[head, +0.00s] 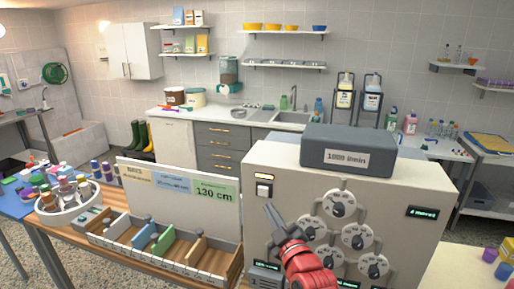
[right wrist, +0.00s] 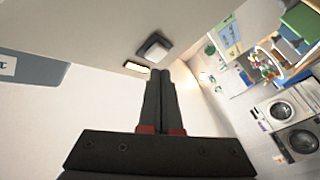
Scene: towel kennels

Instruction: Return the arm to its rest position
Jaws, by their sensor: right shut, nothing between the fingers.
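My right gripper (head: 268,208) is in front of the cream control panel (head: 290,160), just below a white square switch (head: 263,189) with a lit yellow label above it. Its red wrist comes up from the bottom edge and covers part of the panel's lower dials. In the right wrist view the two dark fingers of my right gripper (right wrist: 160,74) are together with nothing between them. The switch (right wrist: 154,48) is just beyond the fingertips there; I cannot tell whether they touch it. My left gripper is not in view.
A grey box (head: 348,150) labelled 1000 l/min sits on the panel. Several dials (head: 340,204) stick out to the right of my gripper. A wooden divided tray (head: 165,250) and a white sign board (head: 150,195) stand to the left. A round white caddy (head: 67,207) holds bottles.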

